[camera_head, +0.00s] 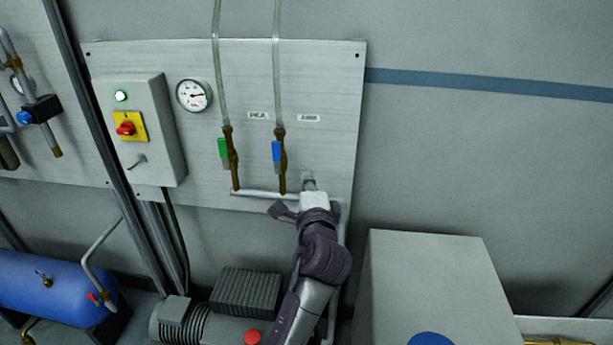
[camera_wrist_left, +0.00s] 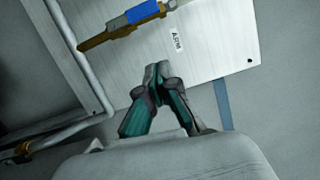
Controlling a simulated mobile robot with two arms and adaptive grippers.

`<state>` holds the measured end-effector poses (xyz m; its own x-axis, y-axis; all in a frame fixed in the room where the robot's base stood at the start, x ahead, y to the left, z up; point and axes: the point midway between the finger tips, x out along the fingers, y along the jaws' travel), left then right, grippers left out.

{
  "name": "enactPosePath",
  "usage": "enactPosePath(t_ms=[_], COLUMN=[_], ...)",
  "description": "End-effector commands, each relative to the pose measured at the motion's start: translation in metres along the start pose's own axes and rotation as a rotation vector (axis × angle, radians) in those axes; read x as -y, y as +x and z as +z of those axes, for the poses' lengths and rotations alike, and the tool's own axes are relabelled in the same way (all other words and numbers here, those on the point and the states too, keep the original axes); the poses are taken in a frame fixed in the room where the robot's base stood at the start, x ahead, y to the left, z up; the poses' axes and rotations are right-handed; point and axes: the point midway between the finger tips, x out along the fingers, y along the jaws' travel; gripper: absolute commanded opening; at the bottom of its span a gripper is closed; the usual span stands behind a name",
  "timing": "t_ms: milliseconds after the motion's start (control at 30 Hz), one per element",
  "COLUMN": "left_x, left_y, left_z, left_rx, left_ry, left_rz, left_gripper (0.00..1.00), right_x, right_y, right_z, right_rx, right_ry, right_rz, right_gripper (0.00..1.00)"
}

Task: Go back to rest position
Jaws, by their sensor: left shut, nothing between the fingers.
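My left gripper (camera_head: 308,181) reaches up from the bottom in front of the grey wall panel (camera_head: 335,80), below and right of the blue-handled valve (camera_head: 277,152). In the left wrist view its two fingers (camera_wrist_left: 157,70) meet at the tips, shut and empty. A white label (camera_wrist_left: 177,40) and the blue valve handle (camera_wrist_left: 146,12) lie beyond the fingertips there. In the head view two white labels, a left one (camera_head: 258,115) and a right one (camera_head: 309,118), are on the panel beside the valve pipes. My right gripper is not in view.
A green-handled valve (camera_head: 223,148), a round gauge (camera_head: 194,95) and a switch box (camera_head: 150,110) are on the panel. A horizontal pipe (camera_head: 255,194) runs near my gripper. A grey box (camera_head: 430,275) stands at right, a blue tank (camera_head: 45,285) at lower left.

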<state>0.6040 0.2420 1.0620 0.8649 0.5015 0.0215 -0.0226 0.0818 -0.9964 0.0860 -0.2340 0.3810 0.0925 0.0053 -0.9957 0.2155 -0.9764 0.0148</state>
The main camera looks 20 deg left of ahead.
Motion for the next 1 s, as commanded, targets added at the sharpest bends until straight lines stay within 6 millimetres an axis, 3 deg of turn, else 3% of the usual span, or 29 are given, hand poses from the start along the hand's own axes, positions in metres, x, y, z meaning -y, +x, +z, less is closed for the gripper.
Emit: enactPosePath(t_ms=[433, 567, 667, 867, 1000], left_x=[0.0, -0.021, -0.065, -0.209, -0.311], left_y=[0.0, 0.001, 0.002, -0.021, -0.057], left_z=[-0.001, -0.009, -0.027, -0.062, -0.066], left_rx=[-0.001, -0.028, -0.086, -0.217, -0.255], left_ry=[0.0, -0.003, -0.019, -0.109, -0.194], left_rz=[0.001, 0.033, 0.106, 0.359, 0.558], left_gripper=[0.0, 0.0, 0.0, 0.0, 0.0], right_x=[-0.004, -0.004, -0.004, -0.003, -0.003], right_y=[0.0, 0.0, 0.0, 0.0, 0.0], right_z=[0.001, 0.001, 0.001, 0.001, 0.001], right_rx=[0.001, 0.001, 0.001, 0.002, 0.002], right_ry=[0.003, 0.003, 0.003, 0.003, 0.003], right_rz=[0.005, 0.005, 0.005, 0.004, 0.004], right_gripper=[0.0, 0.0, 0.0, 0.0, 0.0])
